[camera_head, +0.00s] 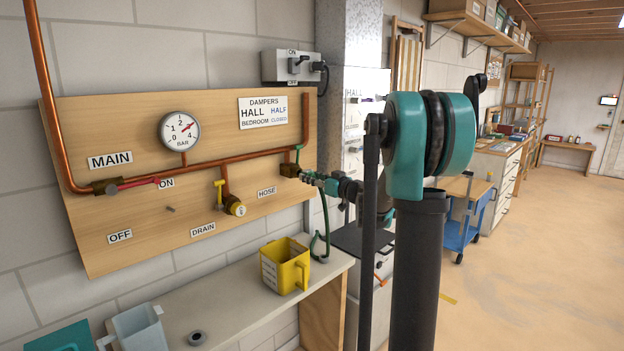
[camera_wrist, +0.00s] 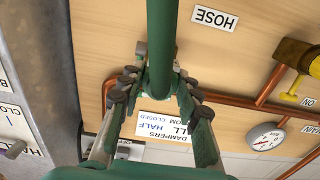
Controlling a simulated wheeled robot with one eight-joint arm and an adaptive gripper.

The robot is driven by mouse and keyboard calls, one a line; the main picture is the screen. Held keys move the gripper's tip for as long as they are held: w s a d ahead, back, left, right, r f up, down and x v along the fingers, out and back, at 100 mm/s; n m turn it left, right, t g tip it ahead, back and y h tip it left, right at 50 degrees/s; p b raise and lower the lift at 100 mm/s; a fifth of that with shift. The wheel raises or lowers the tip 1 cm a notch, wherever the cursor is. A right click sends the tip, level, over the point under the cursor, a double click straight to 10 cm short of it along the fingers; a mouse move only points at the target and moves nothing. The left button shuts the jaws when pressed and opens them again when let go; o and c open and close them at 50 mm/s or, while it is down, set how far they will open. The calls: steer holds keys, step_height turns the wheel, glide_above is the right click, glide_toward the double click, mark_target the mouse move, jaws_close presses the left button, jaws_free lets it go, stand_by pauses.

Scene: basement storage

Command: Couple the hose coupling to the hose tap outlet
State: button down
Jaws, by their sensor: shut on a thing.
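The brass hose tap (camera_head: 290,170) with a green lever sits at the right end of the copper pipe, above and right of the HOSE label. My gripper (camera_head: 318,181) reaches in from the right, level with the tap. In the wrist view, its two fingers (camera_wrist: 157,92) are shut on the hose coupling (camera_wrist: 160,78), at the end of the green hose (camera_wrist: 162,25). In the head view the hose (camera_head: 325,225) hangs from the fingers to the bench. The coupling is close to the tap outlet; whether they touch is hidden by the fingers and hose.
A yellow jug (camera_head: 285,266) stands on the bench (camera_head: 235,308) below the tap. A drain valve (camera_head: 234,206) and gauge (camera_head: 179,131) are on the board to the left. A grey pillar (camera_wrist: 38,60) is close beside my gripper. Open floor lies right.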

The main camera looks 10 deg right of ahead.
steer(key=shift+x, duration=1.25)
steer(key=c, duration=1)
jaws_free()
steer(key=v, duration=1.2)
